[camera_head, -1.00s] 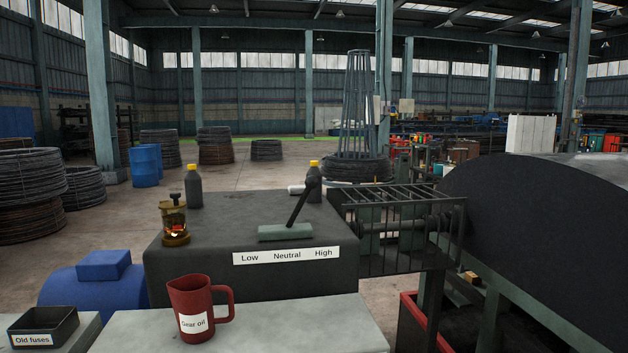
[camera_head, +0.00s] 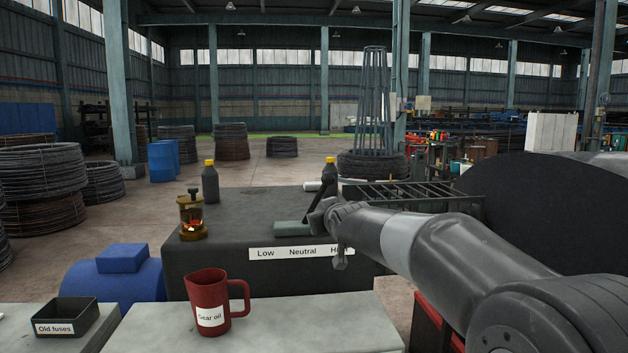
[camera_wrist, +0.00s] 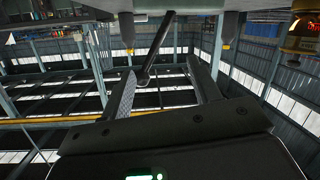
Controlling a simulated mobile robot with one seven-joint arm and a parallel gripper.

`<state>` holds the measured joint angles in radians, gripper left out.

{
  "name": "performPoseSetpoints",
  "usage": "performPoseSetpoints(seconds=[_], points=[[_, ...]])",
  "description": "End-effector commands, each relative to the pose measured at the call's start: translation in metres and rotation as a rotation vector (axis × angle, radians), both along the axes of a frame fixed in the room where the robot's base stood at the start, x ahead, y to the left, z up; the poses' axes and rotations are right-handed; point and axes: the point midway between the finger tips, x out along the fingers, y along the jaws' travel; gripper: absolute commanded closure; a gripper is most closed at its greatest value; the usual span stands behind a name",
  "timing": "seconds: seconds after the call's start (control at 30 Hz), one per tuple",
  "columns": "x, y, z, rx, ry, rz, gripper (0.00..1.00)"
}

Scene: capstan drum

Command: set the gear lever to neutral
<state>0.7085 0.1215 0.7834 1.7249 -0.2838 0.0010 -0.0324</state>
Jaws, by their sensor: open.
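In the wrist view my open gripper (camera_wrist: 161,72) has a finger on each side of the lever (camera_wrist: 156,46). The lever's knob lies between the fingers, nearer the left one. I cannot tell whether they touch.
A burner-like brass lantern (camera_head: 193,218) and a yellow-capped bottle (camera_head: 210,183) stand left on the gearbox; another yellow-capped bottle (camera_head: 330,168) stands behind the lever. A red "Gear oil" mug (camera_head: 209,300) is on the front bench. A railing (camera_head: 425,193) and dark drum (camera_head: 550,210) are right.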

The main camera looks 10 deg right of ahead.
Motion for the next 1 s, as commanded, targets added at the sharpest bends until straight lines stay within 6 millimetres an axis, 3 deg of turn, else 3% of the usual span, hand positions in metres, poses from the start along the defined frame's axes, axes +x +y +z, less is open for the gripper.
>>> performPoseSetpoints(seconds=[0.1,0.33,0.57,1.0], points=[[0.029,-0.022,0.025,0.059,-0.109,0.015,0.43],[0.048,-0.045,0.055,0.113,-0.224,0.025,0.43],[0.057,-0.045,0.058,0.118,-0.232,0.028,0.43],[0.100,-0.038,0.056,0.117,-0.230,0.028,0.43]])
